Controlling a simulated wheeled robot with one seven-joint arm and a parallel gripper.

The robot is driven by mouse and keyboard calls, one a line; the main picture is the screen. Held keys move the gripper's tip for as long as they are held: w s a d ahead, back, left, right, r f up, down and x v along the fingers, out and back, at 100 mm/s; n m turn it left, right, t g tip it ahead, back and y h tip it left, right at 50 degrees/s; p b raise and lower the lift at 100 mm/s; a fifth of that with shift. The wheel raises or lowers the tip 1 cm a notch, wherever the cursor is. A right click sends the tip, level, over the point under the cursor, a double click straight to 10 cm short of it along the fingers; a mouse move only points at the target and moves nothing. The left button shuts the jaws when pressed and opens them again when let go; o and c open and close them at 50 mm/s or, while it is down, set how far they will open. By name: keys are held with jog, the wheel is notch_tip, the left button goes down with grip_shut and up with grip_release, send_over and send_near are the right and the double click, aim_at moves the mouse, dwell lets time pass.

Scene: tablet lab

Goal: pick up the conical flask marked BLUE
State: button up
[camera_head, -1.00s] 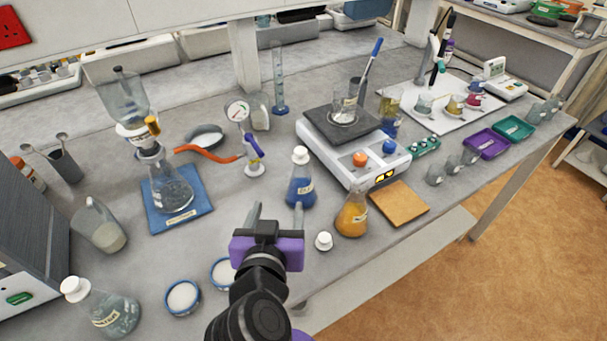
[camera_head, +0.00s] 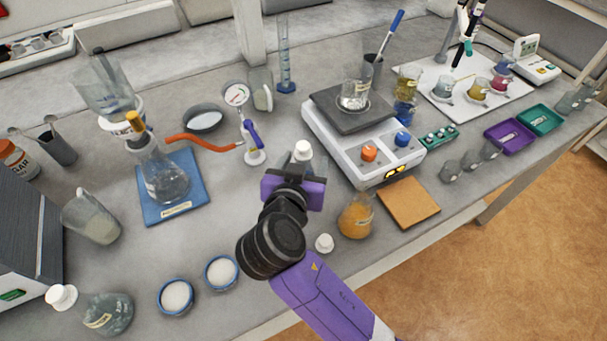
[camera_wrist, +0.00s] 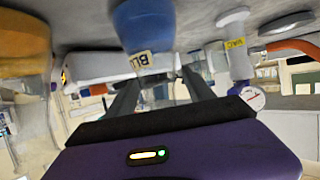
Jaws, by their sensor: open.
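The BLUE conical flask has blue liquid and a white stopper. In the head view its stopper (camera_head: 303,150) shows just behind my gripper (camera_head: 297,172), which hides most of its body. In the wrist view, which is upside down, the blue body (camera_wrist: 145,35) with a label reading "BL" is at the top centre. My gripper (camera_wrist: 158,77) is open there, its two dark fingers pointing toward the flask, with the flask's line between them. I cannot tell whether the fingertips are beside the neck or short of it.
An orange flask (camera_head: 356,216) stands close on the right, with a loose white stopper (camera_head: 324,243) in front. A gauge (camera_head: 236,94) with an orange hose stands behind left. Two white-filled dishes (camera_head: 221,272) are front left.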

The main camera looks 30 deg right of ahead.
jog(key=shift+x, duration=0.9)
grip_shut()
jog(key=shift+r, duration=0.1)
